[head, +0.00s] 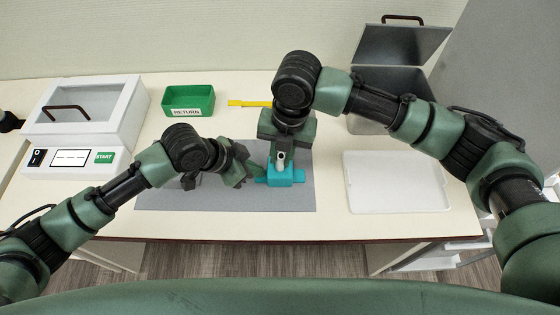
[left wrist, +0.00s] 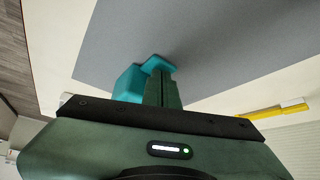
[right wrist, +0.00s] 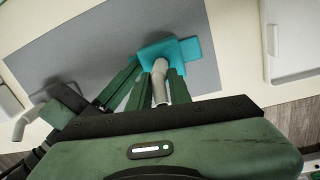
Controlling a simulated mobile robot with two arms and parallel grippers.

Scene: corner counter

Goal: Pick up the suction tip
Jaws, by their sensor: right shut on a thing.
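The pale grey suction tip (head: 281,158) stands in a teal holder (head: 286,178) on the grey mat. My right gripper (right wrist: 161,80) is shut on the suction tip (right wrist: 160,82) from above; its lower end meets the teal holder (right wrist: 189,49). My left gripper (left wrist: 160,78) reaches in from the left, its fingers together right against the side of the teal holder (left wrist: 128,84). Whether they touch it is unclear.
A green return bin (head: 188,100) and yellow strip (head: 250,103) lie behind the grey mat (head: 220,198). A white box with a start button (head: 104,157) is left. A white tray (head: 397,182) and open metal bin (head: 390,80) are right.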

